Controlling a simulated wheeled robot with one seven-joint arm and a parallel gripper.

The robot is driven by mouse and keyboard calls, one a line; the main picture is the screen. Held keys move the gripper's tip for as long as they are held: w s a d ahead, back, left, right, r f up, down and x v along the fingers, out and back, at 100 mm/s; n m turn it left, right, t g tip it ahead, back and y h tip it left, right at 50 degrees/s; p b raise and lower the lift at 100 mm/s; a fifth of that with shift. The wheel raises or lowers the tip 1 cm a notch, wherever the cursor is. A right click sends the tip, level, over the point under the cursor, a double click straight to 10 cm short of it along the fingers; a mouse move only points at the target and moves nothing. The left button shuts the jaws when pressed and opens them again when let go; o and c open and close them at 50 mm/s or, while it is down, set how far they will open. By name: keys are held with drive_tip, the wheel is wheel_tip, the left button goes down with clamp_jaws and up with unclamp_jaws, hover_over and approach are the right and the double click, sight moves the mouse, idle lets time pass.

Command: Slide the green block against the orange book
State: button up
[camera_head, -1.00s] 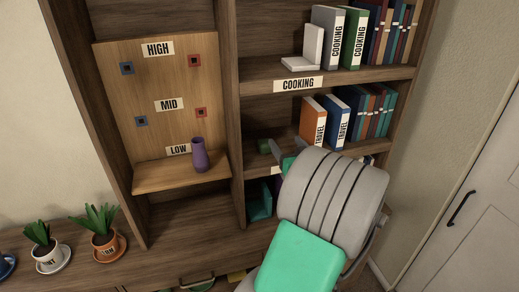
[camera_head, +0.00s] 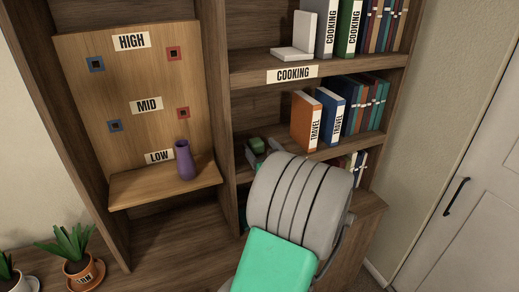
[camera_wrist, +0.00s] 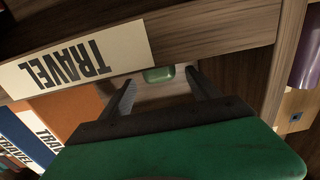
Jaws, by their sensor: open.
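The green block (camera_head: 257,144) sits on the middle shelf, to the left of the orange book (camera_head: 306,121), with a gap between them. The book stands upright, its spine reading TRAVEL. My gripper (camera_head: 262,151) is open at the front of this shelf, its fingertips close to the block; my arm hides part of it. In the wrist view, the block (camera_wrist: 158,75) shows between and slightly beyond the two fingertips (camera_wrist: 161,84). I cannot tell whether a finger touches it. The orange book (camera_wrist: 72,108) is at the left of that view.
A blue TRAVEL book (camera_head: 331,113) and several thinner books stand right of the orange book. The shelf edge with its TRAVEL label (camera_wrist: 75,60) runs close by my fingers. A wooden upright (camera_head: 217,110) bounds the shelf on the left. A purple vase (camera_head: 184,161) stands beyond it.

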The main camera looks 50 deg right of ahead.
sight(253, 138)
drive_tip(key=p+x, duration=0.2)
drive_tip(key=x, duration=0.4)
drive_tip(key=shift+w+d+r+p, duration=0.1)
drive_tip(key=shift+w+p, duration=0.2)
drive_tip(key=shift+p, duration=0.1)
drive_tip(key=shift+w+d, duration=0.3)
drive_tip(key=shift+w, duration=0.2)
clamp_jaws()
